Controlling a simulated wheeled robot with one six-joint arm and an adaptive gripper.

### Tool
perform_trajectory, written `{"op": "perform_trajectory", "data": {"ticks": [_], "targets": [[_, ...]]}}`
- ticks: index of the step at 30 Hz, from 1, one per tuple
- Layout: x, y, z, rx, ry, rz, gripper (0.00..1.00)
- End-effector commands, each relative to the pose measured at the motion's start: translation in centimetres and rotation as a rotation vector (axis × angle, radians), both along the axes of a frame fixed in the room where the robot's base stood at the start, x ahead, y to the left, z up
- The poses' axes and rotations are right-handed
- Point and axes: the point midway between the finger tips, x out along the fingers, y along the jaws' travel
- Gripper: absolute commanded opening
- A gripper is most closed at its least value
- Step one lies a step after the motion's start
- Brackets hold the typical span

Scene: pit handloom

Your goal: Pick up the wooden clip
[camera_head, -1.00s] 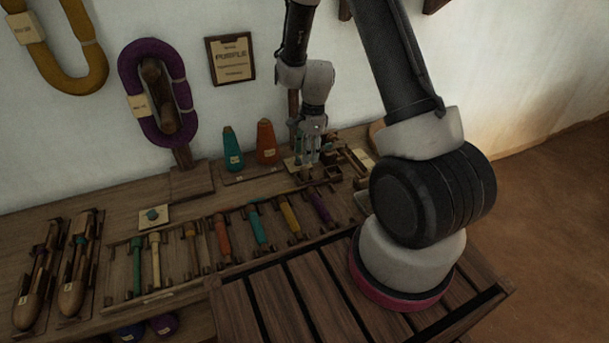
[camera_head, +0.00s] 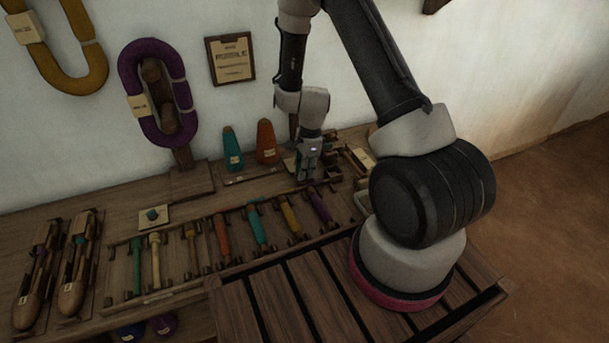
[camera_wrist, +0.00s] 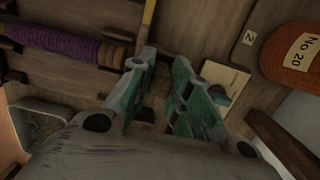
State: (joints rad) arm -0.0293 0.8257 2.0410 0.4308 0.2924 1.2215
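My gripper (camera_head: 308,176) points down at the right part of the bench, just behind the purple-wound bobbin. In the wrist view its teal-padded fingers (camera_wrist: 165,62) stand apart with a gap between them. A small brown piece (camera_wrist: 147,114) shows low between the fingers; it may be the wooden clip, but it is dark and partly covered, so I cannot tell. No grip on it is visible. In the head view my gripper covers that spot.
The purple bobbin (camera_head: 320,206) lies close by, and it also shows in the wrist view (camera_wrist: 62,40). A pale card (camera_wrist: 238,82) lies beside the fingers. An orange cone (camera_head: 266,143) and a teal cone (camera_head: 232,148) stand behind left. Small wooden compartments (camera_head: 333,170) lie to the right.

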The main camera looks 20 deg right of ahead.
Motion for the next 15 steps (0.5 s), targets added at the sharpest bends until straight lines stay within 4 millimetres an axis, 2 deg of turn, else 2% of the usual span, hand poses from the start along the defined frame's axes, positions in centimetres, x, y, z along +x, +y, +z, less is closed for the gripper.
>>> {"op": "perform_trajectory", "data": {"ticks": [10,15], "targets": [[0.0,0.0,0.1,0.000,-0.001,0.000,0.06],[0.1,0.0,1.4,0.000,-0.003,0.002,0.06]]}}
